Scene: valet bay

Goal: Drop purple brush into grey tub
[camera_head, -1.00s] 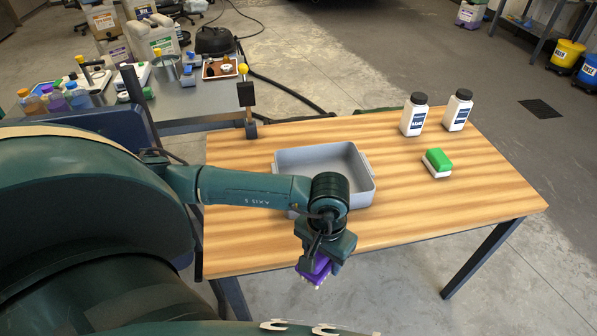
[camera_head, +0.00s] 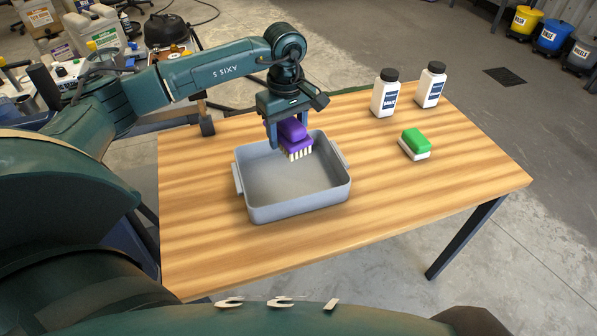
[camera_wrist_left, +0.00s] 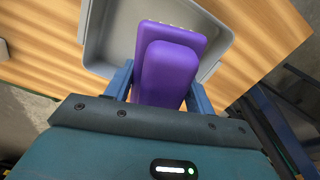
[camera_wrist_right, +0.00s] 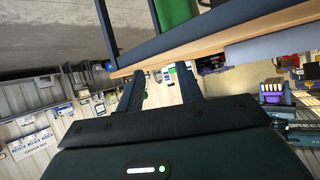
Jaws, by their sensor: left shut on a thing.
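The purple brush (camera_head: 294,132) has pale bristles pointing down. My left gripper (camera_head: 286,138) is shut on it and holds it over the far part of the grey tub (camera_head: 290,208). The brush appears around the height of the tub's far rim; the exact gap is hard to tell. The left wrist view shows the purple brush (camera_wrist_left: 168,70) between the two fingers, with the grey tub (camera_wrist_left: 103,38) beyond it. The tub stands on the wooden table, and its visible floor looks empty. My right gripper (camera_wrist_right: 160,72) shows only in its wrist view, open and empty, beside the table's underside.
On the wooden table (camera_head: 400,205), a green-and-white brush (camera_head: 414,143) lies right of the tub. Two white bottles with black caps (camera_head: 385,95) (camera_head: 430,86) stand behind it. The table's front and right areas are clear. A cluttered cart stands at the far left.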

